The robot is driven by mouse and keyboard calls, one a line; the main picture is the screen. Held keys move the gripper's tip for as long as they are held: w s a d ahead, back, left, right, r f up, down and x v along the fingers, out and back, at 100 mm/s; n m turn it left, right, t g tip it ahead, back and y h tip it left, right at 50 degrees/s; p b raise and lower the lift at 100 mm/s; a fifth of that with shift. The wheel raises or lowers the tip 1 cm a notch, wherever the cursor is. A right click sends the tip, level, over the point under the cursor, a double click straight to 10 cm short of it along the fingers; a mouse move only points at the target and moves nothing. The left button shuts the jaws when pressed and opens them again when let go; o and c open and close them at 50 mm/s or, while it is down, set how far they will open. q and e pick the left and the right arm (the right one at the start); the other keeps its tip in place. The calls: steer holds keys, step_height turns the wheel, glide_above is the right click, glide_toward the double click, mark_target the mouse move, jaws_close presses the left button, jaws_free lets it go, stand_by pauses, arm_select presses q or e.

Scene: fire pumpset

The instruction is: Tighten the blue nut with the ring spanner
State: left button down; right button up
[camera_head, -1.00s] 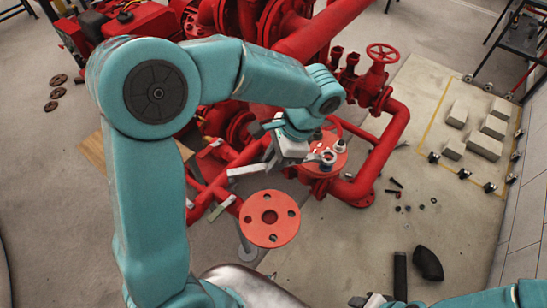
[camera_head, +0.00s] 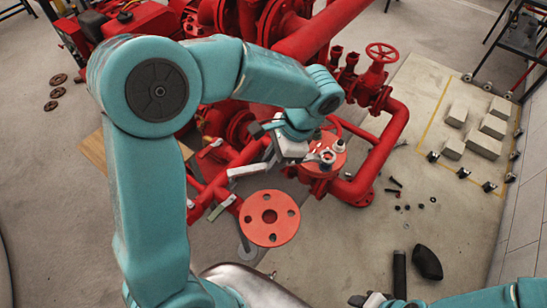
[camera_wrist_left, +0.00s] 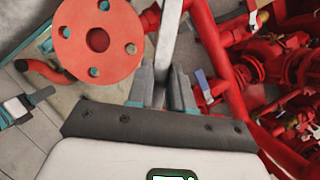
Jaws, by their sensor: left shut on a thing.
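My left gripper (camera_head: 300,158) is at mid-frame in the head view, over the red pipework. It is shut on a pale grey bar, which I take for the ring spanner (camera_head: 248,169). The bar runs left from the jaws. In the left wrist view the jaws (camera_wrist_left: 163,88) close around it and the spanner (camera_wrist_left: 168,35) runs to the top edge. A grey ring shape (camera_head: 328,157) lies just right of the gripper, over a red flange; I cannot tell whether it belongs to the spanner. I cannot make out the blue nut. My right gripper (camera_head: 372,300) is cut off at the bottom edge.
A red round flange with several holes (camera_head: 270,218) stands below left of the gripper; it also shows in the left wrist view (camera_wrist_left: 97,40). A red valve and pipe (camera_head: 385,150) stand to the right. Bolts, nuts and black parts (camera_head: 427,263) lie on the floor.

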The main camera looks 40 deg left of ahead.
arm_select(q)
steer(key=shift+f+b, duration=0.95)
steer(key=shift+f, duration=0.4)
stand_by(0.5)
steer(key=w+a+m+t+p, duration=0.2)
steer(key=w+m, duration=0.3)
steer(key=w, duration=0.1)
steer(key=w+a+m+t+y+p, duration=0.1)
steer(key=w+a+m+t+p, duration=0.1)
steer(key=w+m, duration=0.4)
steer(key=shift+w+m+p, duration=0.15)
steer(key=shift+m+p, duration=0.15)
steer(key=shift+p, duration=0.55)
steer(key=shift+s+a, duration=0.15)
steer(key=shift+s, duration=0.3)
stand_by(0.3)
steer(key=shift+r, duration=0.2)
steer(key=shift+r+p, duration=1.95)
steer(key=shift+r, duration=0.45)
